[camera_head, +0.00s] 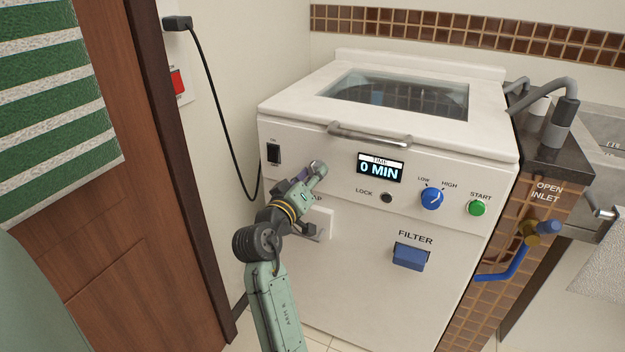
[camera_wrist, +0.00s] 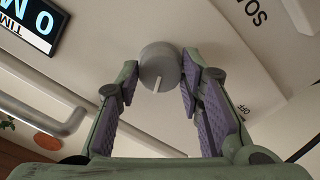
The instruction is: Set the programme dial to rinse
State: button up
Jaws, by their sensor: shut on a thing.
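The programme dial (camera_head: 318,167) is a round grey knob on the white front panel of the machine, left of the time display. It also shows in the wrist view (camera_wrist: 159,62), with a pale pointer line on its face towards the lower edge of the picture. My gripper (camera_head: 309,178) is at the dial, its purple-padded fingers on either side of it in the wrist view (camera_wrist: 157,77), shut on it. No rinse mark is readable; my gripper hides part of the panel.
The display (camera_head: 380,168) reads 0 MIN. A lid handle (camera_head: 370,136) juts out above it. The lock (camera_head: 386,198), blue low-high knob (camera_head: 432,199), green start button (camera_head: 477,208) and blue filter (camera_head: 409,257) are to the right. A black switch (camera_head: 273,153) is left.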

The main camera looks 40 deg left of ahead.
dwell(0.3)
jog(key=o, duration=1.2)
jog(key=v, duration=1.2)
